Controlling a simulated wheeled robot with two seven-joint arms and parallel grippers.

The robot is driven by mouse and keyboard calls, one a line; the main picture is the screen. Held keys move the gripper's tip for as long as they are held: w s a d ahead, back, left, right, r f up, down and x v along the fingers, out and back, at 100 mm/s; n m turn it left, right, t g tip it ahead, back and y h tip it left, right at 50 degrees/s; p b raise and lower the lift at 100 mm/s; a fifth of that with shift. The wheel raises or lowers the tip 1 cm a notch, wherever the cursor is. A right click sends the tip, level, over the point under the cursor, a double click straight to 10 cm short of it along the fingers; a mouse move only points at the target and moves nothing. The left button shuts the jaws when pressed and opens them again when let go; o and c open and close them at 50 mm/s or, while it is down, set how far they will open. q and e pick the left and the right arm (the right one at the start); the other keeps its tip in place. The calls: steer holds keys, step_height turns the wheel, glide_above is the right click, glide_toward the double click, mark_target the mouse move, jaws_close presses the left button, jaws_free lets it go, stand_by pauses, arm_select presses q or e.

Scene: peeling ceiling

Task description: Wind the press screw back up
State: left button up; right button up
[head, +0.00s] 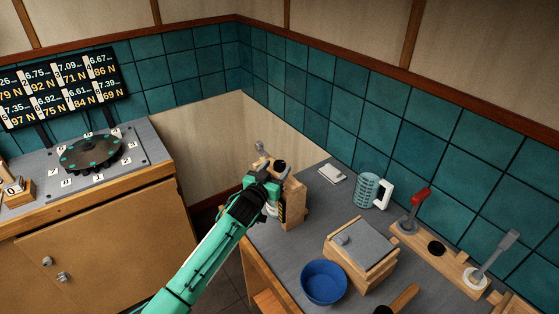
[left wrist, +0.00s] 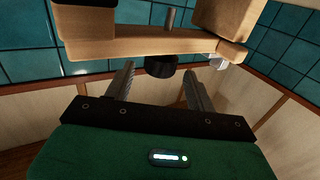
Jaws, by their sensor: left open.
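The wooden press (head: 293,198) stands at the left end of the grey counter. A metal crank end (head: 261,147) and a black round part (head: 279,165) show at its top. My left gripper (head: 268,190) is at the press's near left side and hides part of it. In the left wrist view its two fingers (left wrist: 158,70) are apart, below a wooden beam (left wrist: 130,45). A black cylinder (left wrist: 161,65) lies at or just beyond the gap between the fingertips; contact cannot be told. A metal rod (left wrist: 170,19) stands above the beam. My right gripper is out of view.
A blue bowl (head: 323,283), a lidded wooden box (head: 360,247), a ribbed mug (head: 368,190) and a board with a red-handled lever (head: 419,198) and a grey lever (head: 503,246) stand on the counter. A dial table (head: 92,153) is at left, across a floor gap.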

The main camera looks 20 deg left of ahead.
mark_target(279, 168)
arm_select(q)
steer(key=shift+w+d+p, duration=0.15)
steer(key=shift+w+p, duration=0.05)
steer(key=shift+w, duration=0.65)
steer(key=shift+w+d+p, duration=0.1)
steer(key=shift+w+p, duration=0.1)
steer(key=shift+w, duration=0.65)
steer(key=c, duration=1)
steer(key=shift+d+f+n+y+b, duration=0.15)
steer(key=shift+n+y+b, duration=0.3)
steer(key=shift+b, duration=0.4)
steer(key=n+y+b, duration=0.1)
steer(key=y+b, duration=0.2)
steer(key=shift+n, duration=0.35)
steer(key=shift+r+n+y+b, duration=0.2)
steer(key=shift+n+y+b, duration=0.1)
steer(key=shift+y+b, duration=0.45)
